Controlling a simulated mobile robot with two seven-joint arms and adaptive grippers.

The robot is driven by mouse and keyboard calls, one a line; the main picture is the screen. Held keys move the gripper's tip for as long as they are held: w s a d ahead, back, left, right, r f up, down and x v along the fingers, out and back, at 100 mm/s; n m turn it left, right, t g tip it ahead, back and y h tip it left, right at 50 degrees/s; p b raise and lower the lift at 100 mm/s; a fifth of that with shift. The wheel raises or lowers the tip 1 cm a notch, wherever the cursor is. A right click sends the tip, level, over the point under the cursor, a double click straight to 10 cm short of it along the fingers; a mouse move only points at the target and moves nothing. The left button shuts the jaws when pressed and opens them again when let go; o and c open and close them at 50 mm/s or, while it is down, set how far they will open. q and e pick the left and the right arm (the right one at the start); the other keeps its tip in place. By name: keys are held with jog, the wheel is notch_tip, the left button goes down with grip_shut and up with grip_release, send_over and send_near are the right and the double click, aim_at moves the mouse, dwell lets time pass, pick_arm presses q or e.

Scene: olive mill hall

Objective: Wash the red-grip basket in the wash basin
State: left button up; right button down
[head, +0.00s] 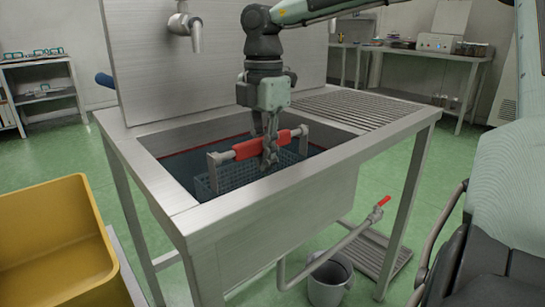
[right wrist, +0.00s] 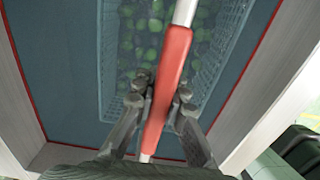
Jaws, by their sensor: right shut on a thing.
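The basket (head: 228,179) is a blue-grey mesh box with a grey handle bar and a red grip (head: 247,149). It sits low inside the steel wash basin (head: 290,218), within a dark blue area (right wrist: 55,65) edged by a red line; I cannot tell whether its bottom touches the basin floor. In the right wrist view green round pieces, like olives, show in the basket (right wrist: 216,42). My right gripper (head: 268,158) reaches down from above and is shut on the red grip, also seen between its fingers in the right wrist view. My left gripper is in neither view.
A tap (head: 194,32) hangs over the basin from the steel back panel. A ribbed drainboard (head: 355,108) adjoins at right. A yellow bin (head: 55,235) stands front left. A red-handled drain pipe (head: 335,245) and a bucket (head: 326,285) are below. Shelves (head: 42,90) and a bench (head: 425,55) stand behind.

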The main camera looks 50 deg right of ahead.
aim_at(242, 155)
jog(key=shift+w+a+r+b, duration=0.1)
jog(key=shift+a+b, duration=0.1)
jog(key=shift+a, duration=0.6)
jog(key=shift+w+a+f+b, duration=0.15)
jog(key=shift+a+b, duration=0.1)
jog(key=shift+a, duration=0.6)
jog(key=shift+w+a+r+b, duration=0.1)
jog(key=shift+a+r+b, duration=0.1)
jog(key=shift+a, duration=0.6)
jog(key=shift+s+d, duration=0.15)
jog(key=shift+d, duration=0.85)
jog(key=shift+s+d, duration=0.1)
jog(key=shift+d, duration=0.9)
